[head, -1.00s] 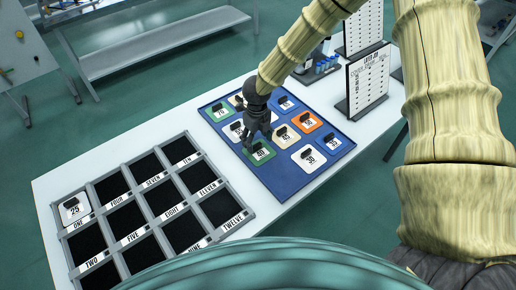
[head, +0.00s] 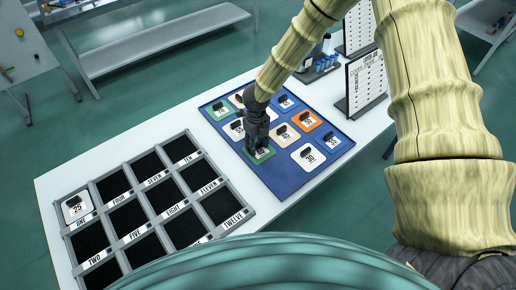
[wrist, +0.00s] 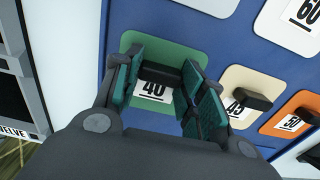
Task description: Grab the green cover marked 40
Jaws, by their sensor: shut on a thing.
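The green cover marked 40 (wrist: 186,54) lies on the blue tray (head: 296,184), at the tray's near left side. It also shows in the head view (head: 262,157), partly hidden by my gripper. A black handle (wrist: 160,72) stands up from the cover above its 40 label. My gripper (wrist: 162,84) points down over the cover, with its teal-padded fingers on both sides of the handle and shut on it. In the head view my gripper (head: 257,143) covers the handle. The cover looks flat on the tray; I cannot tell whether it is lifted.
Other covers stand close by: a cream one marked 45 (wrist: 238,84), an orange one (head: 305,119) and a white one marked 30 (head: 308,158). A grey rack (head: 100,182) with labelled compartments stands at left, holding a white cover marked 25 (head: 76,208). A list board (head: 367,83) stands behind right.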

